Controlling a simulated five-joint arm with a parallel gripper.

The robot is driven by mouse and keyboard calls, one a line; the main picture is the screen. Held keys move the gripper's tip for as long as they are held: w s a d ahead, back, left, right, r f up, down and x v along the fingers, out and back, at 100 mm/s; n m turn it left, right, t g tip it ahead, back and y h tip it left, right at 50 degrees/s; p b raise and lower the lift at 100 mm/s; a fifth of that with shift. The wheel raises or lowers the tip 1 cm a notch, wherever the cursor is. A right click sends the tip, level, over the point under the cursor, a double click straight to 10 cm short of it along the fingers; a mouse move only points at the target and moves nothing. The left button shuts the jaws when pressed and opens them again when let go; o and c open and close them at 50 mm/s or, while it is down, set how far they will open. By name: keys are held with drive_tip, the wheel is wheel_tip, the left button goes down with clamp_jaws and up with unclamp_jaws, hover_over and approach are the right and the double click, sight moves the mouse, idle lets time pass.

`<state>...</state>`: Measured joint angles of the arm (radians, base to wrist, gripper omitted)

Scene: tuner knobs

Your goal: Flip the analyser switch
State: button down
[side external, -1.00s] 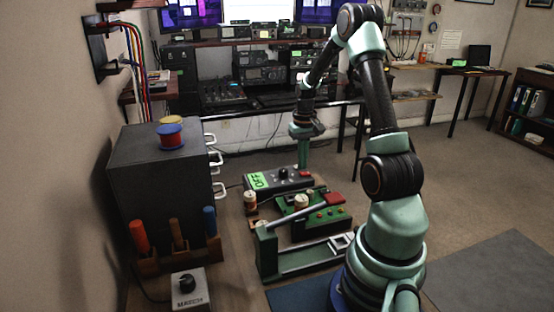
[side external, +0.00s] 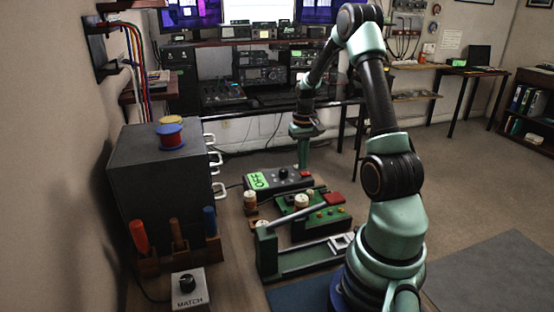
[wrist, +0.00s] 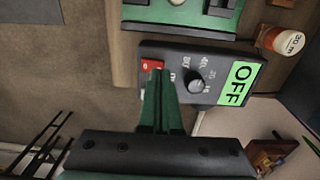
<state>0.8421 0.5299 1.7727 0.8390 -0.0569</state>
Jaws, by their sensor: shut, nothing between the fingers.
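The analyser is a dark box (side external: 277,186) on the table, with a green display (side external: 257,181) reading OFF. In the wrist view the box (wrist: 215,60) carries a round grey knob (wrist: 196,83), the OFF display (wrist: 238,84) and a red switch (wrist: 152,64) at its left end. My gripper (wrist: 159,74) is shut and empty. Its fingertips are at the red switch and cover part of it; I cannot tell whether they touch it. In the side view my gripper (side external: 303,168) points down at the switch end of the box.
A green board with a lever and red block (side external: 333,199) lies just in front of the box. A small jar (side external: 250,199) stands to its left. A dark cabinet (side external: 155,172), a tool rack (side external: 178,258) and a MATCH knob box (side external: 189,290) are further left.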

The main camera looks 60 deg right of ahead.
sight(302, 173)
drive_tip(key=shift+f, duration=0.95)
idle(0.7)
drive_tip(key=shift+r, duration=3.55)
drive_tip(key=w+a+r+n+t, duration=0.1)
drive_tip(key=w+a+r+n, duration=0.1)
drive_tip(key=w+a+r, duration=0.35)
drive_tip(key=s+a+r+n+t, duration=0.1)
drive_tip(key=s+a+r+n, duration=0.1)
drive_tip(key=a, duration=0.7)
drive_tip(key=s+a+r+n+t, duration=0.1)
drive_tip(key=a+r+n+t, duration=0.1)
drive_tip(key=a, duration=0.6)
drive_tip(key=s+a+r+n+t, duration=0.1)
drive_tip(key=s+a+r+n, duration=0.1)
drive_tip(key=a, duration=0.7)
drive_tip(key=shift+s+a+r+n+t, duration=0.3)
drive_tip(key=shift+s+a+r+n, duration=0.05)
drive_tip(key=shift+n, duration=0.15)
